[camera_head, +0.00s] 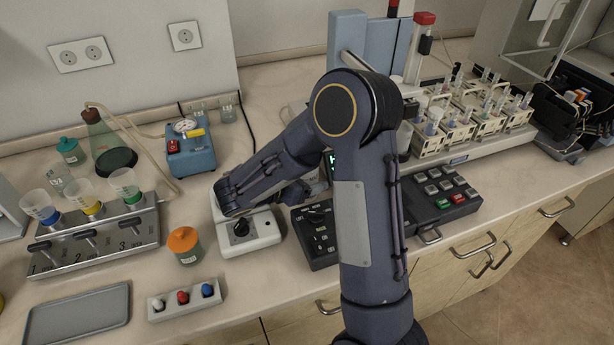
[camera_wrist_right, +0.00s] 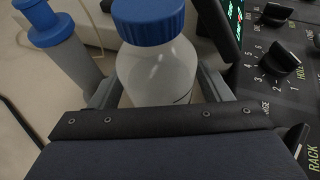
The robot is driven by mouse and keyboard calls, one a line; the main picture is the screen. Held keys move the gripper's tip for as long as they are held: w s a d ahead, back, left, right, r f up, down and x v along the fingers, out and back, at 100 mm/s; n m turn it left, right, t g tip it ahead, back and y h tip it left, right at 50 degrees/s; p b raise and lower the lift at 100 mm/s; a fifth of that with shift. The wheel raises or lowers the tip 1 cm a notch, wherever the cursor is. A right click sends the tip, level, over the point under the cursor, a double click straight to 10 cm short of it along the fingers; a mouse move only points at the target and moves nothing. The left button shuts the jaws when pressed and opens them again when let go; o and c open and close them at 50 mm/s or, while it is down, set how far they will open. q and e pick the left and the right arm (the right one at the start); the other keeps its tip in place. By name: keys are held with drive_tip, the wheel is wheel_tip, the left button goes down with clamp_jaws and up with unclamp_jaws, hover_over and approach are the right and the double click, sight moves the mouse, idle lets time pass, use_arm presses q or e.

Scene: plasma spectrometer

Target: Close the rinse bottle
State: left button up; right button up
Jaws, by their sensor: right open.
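A white bottle with a ribbed blue cap (camera_wrist_right: 150,22), which I take as the rinse bottle (camera_wrist_right: 158,72), stands upright in the right wrist view. The cap sits on its neck; I cannot tell how tight it is. My right gripper (camera_wrist_right: 160,88) is open, with one finger on each side of the bottle body, below the cap. I cannot tell whether either finger touches it. In the head view my right arm reaches over the bench and hides the bottle and most of the gripper. My left gripper is not in view.
A pale cylinder with a blue top (camera_wrist_right: 62,45) stands left of the bottle. A black knob panel (camera_head: 318,235) and a white knob box (camera_head: 245,232) are near my arm. A sample rack (camera_head: 465,120) stands at right, an orange-lidded jar (camera_head: 184,244) at left.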

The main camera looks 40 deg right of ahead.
drive_tip(key=shift+r, duration=0.25)
drive_tip(key=v, duration=1.2)
